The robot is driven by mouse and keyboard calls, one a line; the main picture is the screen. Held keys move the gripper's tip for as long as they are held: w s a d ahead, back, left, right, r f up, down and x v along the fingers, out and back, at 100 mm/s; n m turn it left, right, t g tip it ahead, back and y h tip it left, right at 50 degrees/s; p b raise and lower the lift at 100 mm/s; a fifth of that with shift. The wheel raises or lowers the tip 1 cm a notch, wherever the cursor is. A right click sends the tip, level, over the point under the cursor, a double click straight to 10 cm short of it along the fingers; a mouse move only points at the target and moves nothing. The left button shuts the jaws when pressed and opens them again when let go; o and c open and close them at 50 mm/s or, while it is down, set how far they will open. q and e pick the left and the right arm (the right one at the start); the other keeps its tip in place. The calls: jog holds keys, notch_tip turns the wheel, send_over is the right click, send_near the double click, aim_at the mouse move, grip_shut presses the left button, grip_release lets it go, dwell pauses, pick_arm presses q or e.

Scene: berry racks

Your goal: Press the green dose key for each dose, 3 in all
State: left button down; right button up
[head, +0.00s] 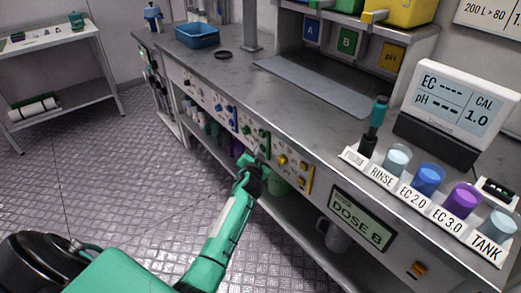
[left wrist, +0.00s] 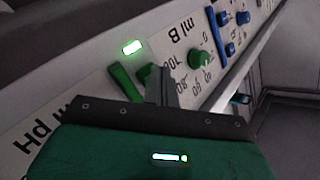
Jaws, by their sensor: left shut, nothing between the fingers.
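The B dosing panel carries a round green knob (left wrist: 200,60) with a printed scale marked ml B. A green key (left wrist: 127,82) sits on this panel below a lit green lamp (left wrist: 131,47) in the left wrist view. My left gripper (head: 262,163) is at the bench front, by the green section, and hides part of it in the head view. Its grey fingers (left wrist: 161,86) are shut and empty, close beside the green key; I cannot tell whether they touch it. A display (head: 360,217) on the bench front reads DOSE B. My right gripper is not in view.
Blue controls (left wrist: 226,33) and yellow controls (head: 292,165) flank the green section. On the bench stand a meter (head: 457,108), a rack (head: 430,198) of cups and a blue basin (head: 197,35).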

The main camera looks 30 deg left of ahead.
pick_arm(q)
jog(key=shift+s, duration=0.1)
jog(key=shift+s+a+p, duration=0.3)
jog(key=shift+s+p, duration=0.05)
jog(key=shift+s, duration=0.3)
jog(key=s, duration=0.1)
jog(key=s+a+p, duration=0.1)
jog(key=s, duration=0.1)
jog(key=s+a+p, duration=0.1)
jog(key=shift+s, duration=0.35)
dwell(0.6)
